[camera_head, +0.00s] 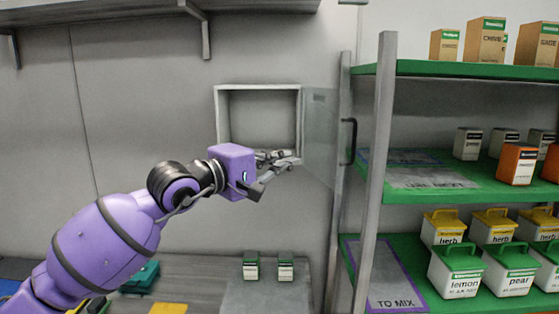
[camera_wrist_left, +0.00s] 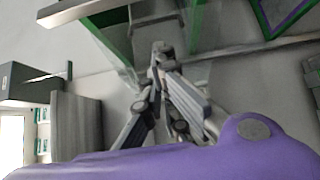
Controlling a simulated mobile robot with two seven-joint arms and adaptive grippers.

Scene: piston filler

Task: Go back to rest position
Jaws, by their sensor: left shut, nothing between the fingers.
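My left arm is purple and reaches in from the left in the head view. Its left gripper (camera_head: 289,158) is shut and empty, in front of the lower part of an open, empty wall box (camera_head: 262,116). In the left wrist view, the left gripper (camera_wrist_left: 160,52) shows with its fingertips together and nothing between them. My right gripper is not in view.
The box's clear door (camera_head: 320,137) stands open to the right, close to the gripper. A green-shelved rack (camera_head: 420,189) with cartons and lidded tubs fills the right. Two small green-topped cartons (camera_head: 251,266) (camera_head: 286,267) stand on the counter (camera_head: 215,289) below.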

